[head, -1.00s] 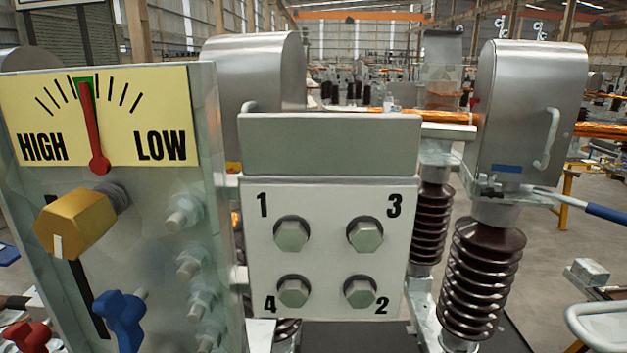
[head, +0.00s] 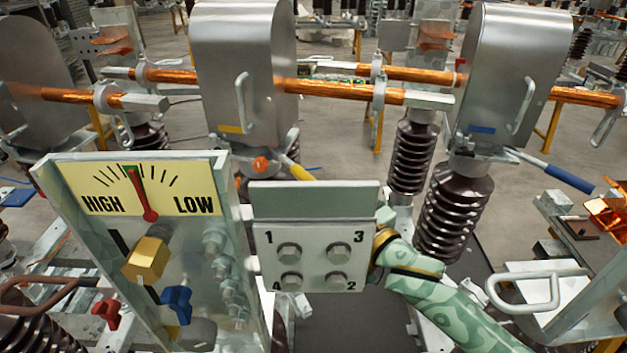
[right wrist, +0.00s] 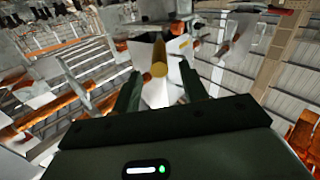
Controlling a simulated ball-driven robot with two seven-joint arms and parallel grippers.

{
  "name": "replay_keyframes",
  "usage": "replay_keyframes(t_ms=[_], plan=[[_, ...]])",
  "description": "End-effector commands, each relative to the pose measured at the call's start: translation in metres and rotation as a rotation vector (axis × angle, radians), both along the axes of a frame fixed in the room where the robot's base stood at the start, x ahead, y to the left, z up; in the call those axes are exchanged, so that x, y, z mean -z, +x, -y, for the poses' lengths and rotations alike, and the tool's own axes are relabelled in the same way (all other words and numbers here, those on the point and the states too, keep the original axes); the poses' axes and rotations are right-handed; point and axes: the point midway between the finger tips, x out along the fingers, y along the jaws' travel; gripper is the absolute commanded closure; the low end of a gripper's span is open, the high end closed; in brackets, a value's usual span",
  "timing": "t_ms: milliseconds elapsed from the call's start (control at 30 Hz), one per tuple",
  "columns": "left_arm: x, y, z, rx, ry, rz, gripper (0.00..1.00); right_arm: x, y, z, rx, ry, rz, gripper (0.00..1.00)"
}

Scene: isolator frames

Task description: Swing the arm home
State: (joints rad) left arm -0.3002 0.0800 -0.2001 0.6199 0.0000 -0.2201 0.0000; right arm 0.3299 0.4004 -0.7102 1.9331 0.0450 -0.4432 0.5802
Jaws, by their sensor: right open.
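A copper arm (head: 330,89) with a grey end block runs right from the grey housing with a yellow label (head: 235,75) towards the housing with a blue label (head: 505,75); I cannot tell whether they touch. Another copper arm (head: 75,95) at the left ends in a grey block, apart from the yellow-label housing. A yellow lever (head: 297,168) and a blue lever (head: 570,178) stick out below the housings. My right gripper (right wrist: 160,92) is open in the right wrist view; a gold-tipped shape shows beyond its fingers. In the head view the numbered panel partly hides its end. My left gripper is out of view.
The numbered panel (head: 310,277) has bolts. Ribbed brown insulators (head: 455,210) stand behind. Floor is open farther back.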

Motion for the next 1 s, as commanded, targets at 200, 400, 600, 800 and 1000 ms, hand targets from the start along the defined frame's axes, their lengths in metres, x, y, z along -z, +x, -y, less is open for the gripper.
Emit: replay_keyframes(t_ms=[200,400,600,800,1000], plan=[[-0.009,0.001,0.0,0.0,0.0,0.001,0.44,-0.002,0.036,-0.025,0.001,-0.001,0.001,0.57],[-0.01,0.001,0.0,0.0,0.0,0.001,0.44,-0.001,0.05,-0.035,0.001,-0.001,0.001,0.57],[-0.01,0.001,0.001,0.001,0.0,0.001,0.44,0.0,0.052,-0.036,0.001,-0.001,0.001,0.57],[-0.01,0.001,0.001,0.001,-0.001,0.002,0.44,0.0,0.051,-0.036,0.001,-0.001,0.0,0.9],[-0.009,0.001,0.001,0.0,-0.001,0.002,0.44,0.0,0.053,-0.037,0.003,-0.001,0.001,1.0]])
